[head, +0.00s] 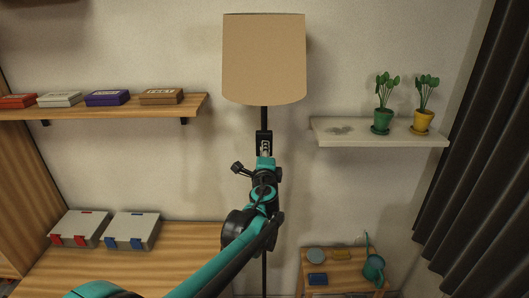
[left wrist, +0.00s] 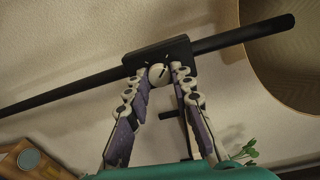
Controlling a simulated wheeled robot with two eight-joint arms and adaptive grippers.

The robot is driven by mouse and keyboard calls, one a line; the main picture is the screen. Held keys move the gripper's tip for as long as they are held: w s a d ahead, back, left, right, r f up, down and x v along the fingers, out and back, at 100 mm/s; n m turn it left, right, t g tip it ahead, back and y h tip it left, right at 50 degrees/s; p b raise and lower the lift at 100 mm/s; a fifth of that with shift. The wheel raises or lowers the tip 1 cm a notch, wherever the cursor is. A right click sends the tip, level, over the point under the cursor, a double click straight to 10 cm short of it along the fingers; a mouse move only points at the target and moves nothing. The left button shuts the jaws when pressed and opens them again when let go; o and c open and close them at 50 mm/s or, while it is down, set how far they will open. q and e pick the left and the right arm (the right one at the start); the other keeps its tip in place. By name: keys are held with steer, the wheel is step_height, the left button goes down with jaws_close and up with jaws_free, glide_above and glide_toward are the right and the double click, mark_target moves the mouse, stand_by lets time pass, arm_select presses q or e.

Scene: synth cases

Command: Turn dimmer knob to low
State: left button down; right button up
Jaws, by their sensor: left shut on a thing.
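The dimmer knob (left wrist: 158,75) is a small pale round knob with a dark mark. It sits on a black box (left wrist: 150,55) on the lamp's black pole (left wrist: 75,90). My left gripper (left wrist: 159,78) is shut on the knob, one finger on each side of it. In the head view my left gripper (head: 265,148) is at the black box below the tan lampshade (head: 264,60), and it mostly hides the knob. The shade also shows at the right of the left wrist view (left wrist: 290,60). My right gripper is not in view.
A wooden shelf with several boxes (head: 107,97) is at left. A white shelf (head: 375,140) with two potted plants (head: 383,115) is at right. Below are a wooden surface with two cases (head: 130,230) and a small stool with a teal watering can (head: 373,268).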

arm_select(q)
steer(key=shift+f, duration=0.1)
steer(key=c, duration=1.3)
jaws_free()
steer(key=s, duration=1.2)
steer(key=shift+r, duration=0.25)
steer(key=shift+d, duration=0.1)
